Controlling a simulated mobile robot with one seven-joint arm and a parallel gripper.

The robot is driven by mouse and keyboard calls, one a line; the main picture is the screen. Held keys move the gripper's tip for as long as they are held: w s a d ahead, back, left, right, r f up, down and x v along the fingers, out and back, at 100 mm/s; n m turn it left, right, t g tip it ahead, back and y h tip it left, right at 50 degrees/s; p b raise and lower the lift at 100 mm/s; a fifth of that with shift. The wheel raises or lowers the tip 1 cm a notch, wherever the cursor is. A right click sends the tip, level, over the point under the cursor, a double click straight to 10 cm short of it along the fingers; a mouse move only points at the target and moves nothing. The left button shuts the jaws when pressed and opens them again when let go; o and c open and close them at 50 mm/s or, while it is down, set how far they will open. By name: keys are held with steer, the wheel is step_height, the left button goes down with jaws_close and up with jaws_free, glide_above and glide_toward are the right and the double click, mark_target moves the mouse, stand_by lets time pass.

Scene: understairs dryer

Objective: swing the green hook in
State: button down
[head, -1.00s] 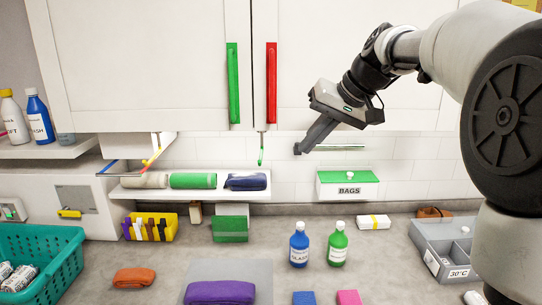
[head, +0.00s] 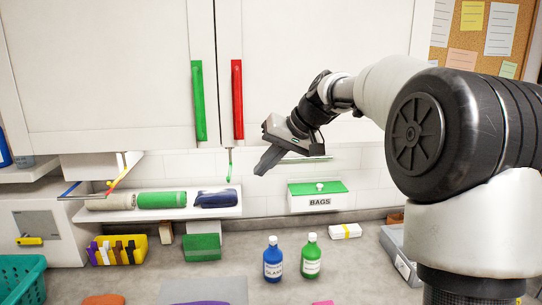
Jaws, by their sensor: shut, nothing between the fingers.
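The green hook (head: 229,166) is a thin green strip hanging down from the underside of the white wall cabinet, below the gap between its doors. Its lower end is small, and I cannot tell which way it points. My gripper (head: 260,172) is shut and empty, pointing down and left. In the picture it is just right of the green hook, with a small gap between them; the depth between them is hard to judge.
A shelf (head: 110,213) with rolled towels lies below left. Yellow, red and blue arms (head: 112,185) stick out under the cabinet's left part. A thin pale-green bar (head: 310,160) is behind my gripper.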

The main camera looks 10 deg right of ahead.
steer(key=a, duration=0.1)
steer(key=w+a+f+p, duration=0.1)
steer(key=a, duration=0.3)
steer(key=shift+w+a+f, duration=0.25)
steer(key=shift+f, duration=0.15)
steer(key=shift+a, duration=0.1)
